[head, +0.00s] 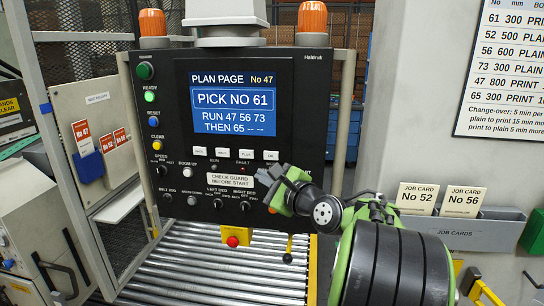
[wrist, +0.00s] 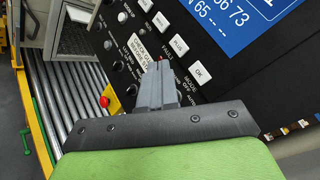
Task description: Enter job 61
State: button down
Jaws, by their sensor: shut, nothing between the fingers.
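The control panel (head: 120,120) stands upright ahead of me. Its blue screen (head: 233,102) reads PLAN PAGE No 47, PICK NO 61, RUN 47 56 73, THEN 65 and dashes. A row of white keys sits under the screen; the OK key (head: 271,155) is at its right end and also shows in the wrist view (wrist: 197,72). The PLUS key (wrist: 179,46) is beside it. My gripper (head: 266,176) is shut and empty, just below the OK key in the head view. In the wrist view its fingertips (wrist: 158,66) are over the panel's lower part; contact cannot be told.
A wall list (head: 520,70) gives job numbers with sizes and print or plain. A job card holder (head: 465,235) with cards 52 and 56 is at the right. Red cards (head: 82,140) hang at the left. A roller conveyor (head: 200,270) runs below the panel.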

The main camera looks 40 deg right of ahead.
aim_at(264, 156)
jog(key=shift+w+d+p, duration=0.6)
jog(key=shift+w+d, duration=0.3)
jog(key=shift+d, duration=0.25)
jog(key=shift+w+d+p, duration=0.65)
jog(key=shift+w+d, duration=0.2)
jog(key=shift+d, duration=0.3)
jog(key=shift+w+d+p, duration=0.6)
jog(key=shift+w+d, duration=0.3)
jog(key=shift+d, duration=0.25)
jog(key=shift+w+d+p, duration=0.1)
jog(key=shift+p, duration=0.2)
jog(key=shift+w+d, duration=0.15)
jog(key=shift+d, duration=0.1)
jog(key=shift+w+d+p, duration=0.2)
jog(key=shift+d+p, duration=0.1)
jog(key=shift+p, duration=0.35)
jog(key=shift+s+a+b, duration=0.35)
jog(key=shift+s+a, duration=0.1)
jog(key=shift+a, duration=0.2)
